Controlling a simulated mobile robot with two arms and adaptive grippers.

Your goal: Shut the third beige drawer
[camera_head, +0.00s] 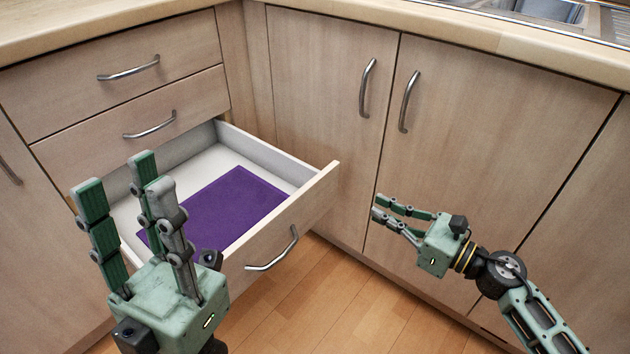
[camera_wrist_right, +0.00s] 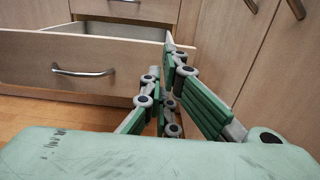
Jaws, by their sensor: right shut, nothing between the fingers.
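The third beige drawer (camera_head: 318,200) is pulled well out below two shut drawers; it also shows in the right wrist view (camera_wrist_right: 110,55). It has a silver bar handle (camera_head: 273,250) and a purple mat (camera_head: 228,205) on its white floor. My left gripper (camera_head: 118,172) is open and empty, fingers up, in front of the drawer's left part, hiding some of it. My right gripper (camera_head: 378,206) is shut and empty, to the right of the drawer front and apart from it, pointing left. In the right wrist view its fingertips (camera_wrist_right: 172,45) appear near the drawer front's right end.
Two shut drawers (camera_head: 110,75) with bar handles are above. Shut cupboard doors (camera_head: 325,110) with upright handles stand to the right, close behind my right gripper. A worktop (camera_head: 480,35) with a sink runs above. The wooden floor (camera_head: 345,300) is clear.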

